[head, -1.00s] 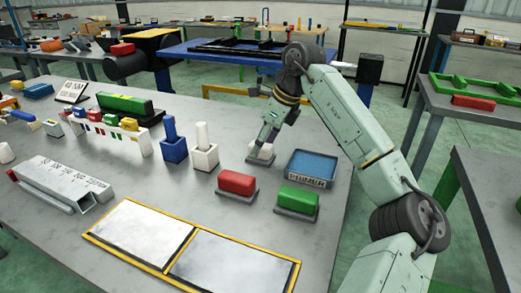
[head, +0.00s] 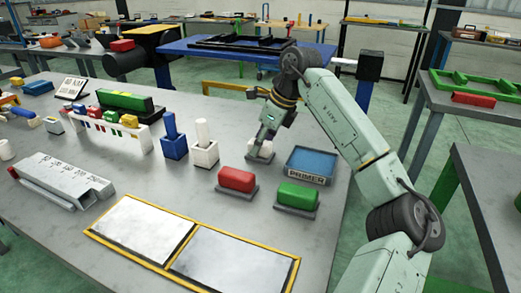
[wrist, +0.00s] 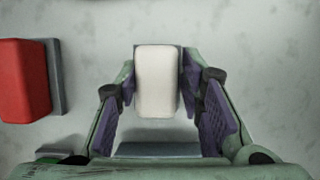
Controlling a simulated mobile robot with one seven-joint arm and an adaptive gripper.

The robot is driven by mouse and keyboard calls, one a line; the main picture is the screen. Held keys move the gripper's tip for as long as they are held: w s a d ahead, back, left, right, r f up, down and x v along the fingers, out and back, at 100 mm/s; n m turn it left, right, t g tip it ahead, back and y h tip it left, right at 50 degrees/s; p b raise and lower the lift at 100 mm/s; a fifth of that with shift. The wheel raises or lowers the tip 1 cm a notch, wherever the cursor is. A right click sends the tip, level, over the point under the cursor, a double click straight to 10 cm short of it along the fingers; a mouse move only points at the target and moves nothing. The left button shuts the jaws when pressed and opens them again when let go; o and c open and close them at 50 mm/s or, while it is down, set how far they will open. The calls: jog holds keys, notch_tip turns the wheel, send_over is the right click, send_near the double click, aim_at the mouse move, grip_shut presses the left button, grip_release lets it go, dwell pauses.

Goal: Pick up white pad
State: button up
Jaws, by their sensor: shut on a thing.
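The white pad (wrist: 157,82) is a rounded white block between my gripper's two purple-lined fingers in the wrist view. In the head view the white pad (head: 264,150) shows under my gripper (head: 261,146), partly covered by the fingers. My gripper (wrist: 157,90) points down and is shut on the pad's two long sides. The pad is at or just above a grey base on the table; I cannot tell whether it touches it.
A red pad (head: 237,179) and a green pad (head: 297,195) sit on grey bases nearby. A blue tray marked PRIMER (head: 310,165) stands close on the right. White (head: 204,151) and blue (head: 174,146) holders stand left. Yellow-framed white panels (head: 190,250) lie in front.

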jog(key=shift+c, duration=1.4)
jog(key=shift+r, duration=0.45)
notch_tip(320, 180, up, 27)
jog(key=p, duration=0.3)
grip_shut()
jog(key=o, duration=0.6)
grip_release()
jog(key=c, duration=0.5)
